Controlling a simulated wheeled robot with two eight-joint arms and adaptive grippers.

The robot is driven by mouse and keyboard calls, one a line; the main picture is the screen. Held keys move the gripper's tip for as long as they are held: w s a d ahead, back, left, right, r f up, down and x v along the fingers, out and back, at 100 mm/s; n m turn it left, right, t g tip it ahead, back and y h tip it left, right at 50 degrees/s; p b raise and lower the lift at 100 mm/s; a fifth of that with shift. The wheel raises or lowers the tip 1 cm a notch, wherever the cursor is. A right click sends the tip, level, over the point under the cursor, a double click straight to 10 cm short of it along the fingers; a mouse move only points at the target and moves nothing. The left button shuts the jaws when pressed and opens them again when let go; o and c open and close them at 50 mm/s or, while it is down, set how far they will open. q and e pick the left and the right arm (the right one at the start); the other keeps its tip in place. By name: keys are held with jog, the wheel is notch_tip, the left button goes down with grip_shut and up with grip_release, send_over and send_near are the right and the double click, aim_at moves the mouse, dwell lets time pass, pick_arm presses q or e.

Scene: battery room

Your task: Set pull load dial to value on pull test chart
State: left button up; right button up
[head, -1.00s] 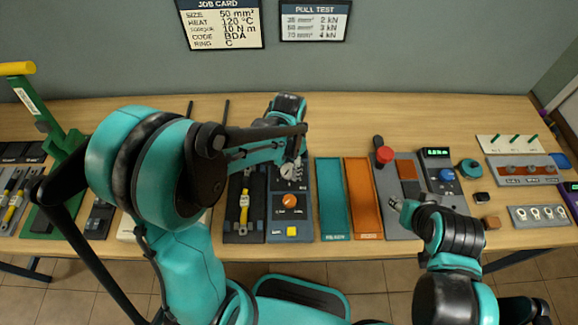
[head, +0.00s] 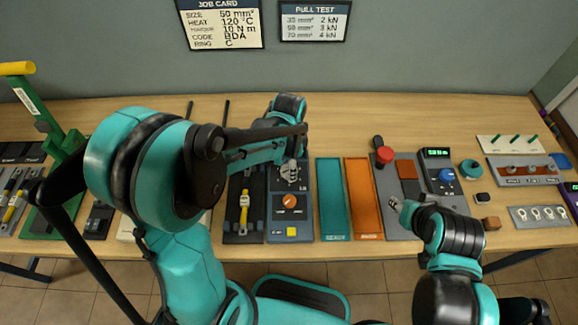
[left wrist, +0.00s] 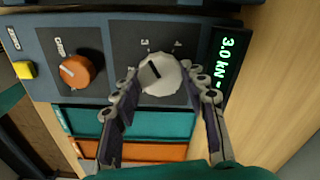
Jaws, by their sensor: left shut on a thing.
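The pull load dial (left wrist: 160,75) is a pale round knob with a dark pointer mark, on the dark panel (left wrist: 95,35). Its mark points toward the printed 3. The green readout (left wrist: 224,60) beside it shows 3.0 kN. My left gripper (left wrist: 165,95) has its fingers on both sides of the knob and is shut on it; in the head view the gripper (head: 290,172) hides most of the dial. The pull test chart (head: 314,21) lists 35 mm² 2 kN, 50 mm² 3 kN, 70 mm² 4 kN. My right gripper (head: 396,204) is over the grey station, its fingers too small to read.
The job card (head: 220,24) reads size 50 mm². The panel also has an orange knob (head: 289,201) and a yellow button (head: 292,232). A teal tray (head: 332,200) and an orange tray (head: 364,200) lie to its right.

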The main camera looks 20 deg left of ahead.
pick_arm(q)
jog(key=o, duration=1.2)
jog(key=shift+c, duration=0.2)
notch_tip(320, 180, up, 12)
jog(key=s+a+n+t, duration=0.4)
jog(key=s+n+t, duration=0.3)
jog(key=s+n, duration=0.3)
jog(key=shift+s+a+f+n+b, duration=0.2)
jog(key=shift+a+f+n+b, duration=0.1)
jog(key=shift+n, duration=0.6)
